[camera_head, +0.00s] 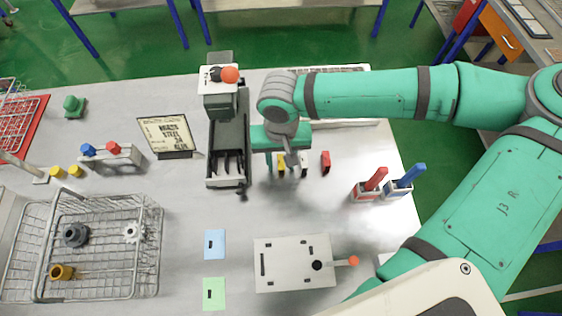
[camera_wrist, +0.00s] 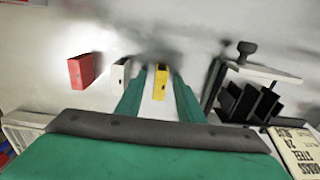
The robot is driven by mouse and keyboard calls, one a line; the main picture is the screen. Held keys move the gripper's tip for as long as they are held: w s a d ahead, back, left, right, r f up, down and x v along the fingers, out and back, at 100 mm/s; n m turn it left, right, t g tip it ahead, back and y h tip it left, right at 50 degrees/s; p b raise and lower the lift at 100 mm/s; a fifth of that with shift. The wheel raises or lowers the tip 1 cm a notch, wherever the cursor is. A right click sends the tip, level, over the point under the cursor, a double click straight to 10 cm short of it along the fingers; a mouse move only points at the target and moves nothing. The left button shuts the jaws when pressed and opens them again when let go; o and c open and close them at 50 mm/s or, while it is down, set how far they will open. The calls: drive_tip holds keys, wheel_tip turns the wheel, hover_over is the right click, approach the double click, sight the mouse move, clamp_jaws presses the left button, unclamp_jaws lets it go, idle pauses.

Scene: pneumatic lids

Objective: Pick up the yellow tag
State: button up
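The yellow tag (camera_head: 281,161) stands on the grey table, just right of the dark metal device; it also shows in the wrist view (camera_wrist: 160,82). My gripper (camera_head: 280,158) is over it from above. In the wrist view my two green fingers (camera_wrist: 160,90) stand apart, one on each side of the yellow tag, with a narrow gap visible on both sides. The gripper looks open and holds nothing. How far the fingertips reach down beside the tag is hard to tell.
A white tag (camera_wrist: 120,73) and a red tag (camera_wrist: 83,70) stand beside the yellow one. The dark device (camera_head: 228,150) with slots stands close on the other side. A sign (camera_head: 166,134), wire baskets (camera_head: 100,200) and a grey plate (camera_head: 290,270) lie farther off.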

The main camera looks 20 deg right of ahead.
clamp_jaws()
